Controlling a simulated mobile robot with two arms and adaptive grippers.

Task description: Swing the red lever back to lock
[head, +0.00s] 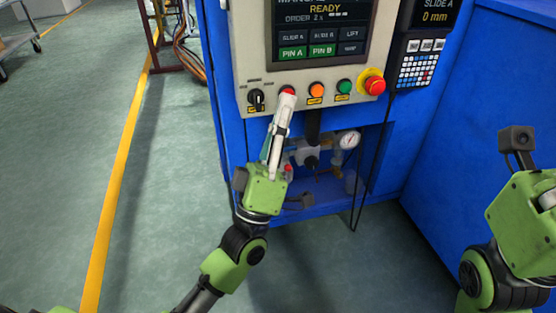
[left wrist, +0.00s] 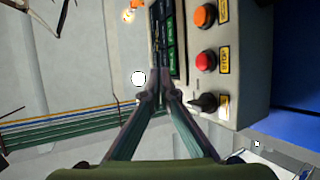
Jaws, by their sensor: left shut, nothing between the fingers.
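My left gripper (head: 285,97) is shut and empty. Its fingers point up at the control panel, with the tips in front of or beside a red button (head: 288,90); I cannot tell if they touch it. In the left wrist view the closed fingertips (left wrist: 160,92) are left of the red button (left wrist: 204,61) and the black selector knob (left wrist: 204,103). No red lever can be made out for sure. A small red part (head: 288,169) shows beside my gripper in the low recess, partly hidden. My right arm is at the right edge; its fingers are out of view.
The panel (head: 245,50) also has an orange button (head: 316,90), a green button (head: 344,87) and a large red mushroom button (head: 375,85). Below are a pressure gauge (head: 349,140) and a hanging black cable.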

